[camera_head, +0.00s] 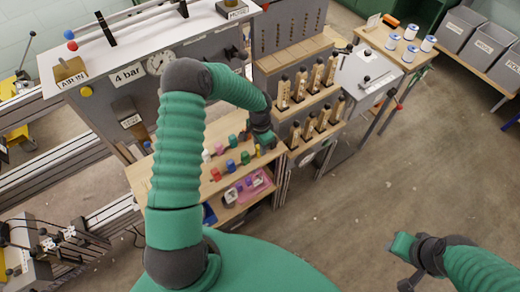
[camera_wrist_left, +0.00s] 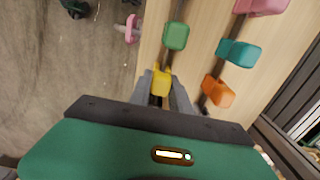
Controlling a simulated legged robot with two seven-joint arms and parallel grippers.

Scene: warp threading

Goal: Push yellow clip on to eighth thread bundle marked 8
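The yellow clip (camera_wrist_left: 161,82) stands on the wooden shelf at the end of a row, just beyond a green clip (camera_wrist_left: 175,36). My left gripper (camera_wrist_left: 163,92) is down at it, with a grey finger on either side. I cannot tell whether the fingers press on the clip. In the head view, my left gripper (camera_head: 265,138) is at the right end of the clip rows, and the yellow clip (camera_head: 258,149) shows just below it. My right gripper (camera_head: 402,262) is over open floor, away from the clips; its fingers are unclear. No thread bundle marked 8 is readable.
Other coloured clips, among them orange (camera_wrist_left: 218,91) and teal (camera_wrist_left: 236,52), stand close to the left gripper. Tan upright pieces with dark tops (camera_head: 300,85) stand on racks to the right. Floor at right is clear.

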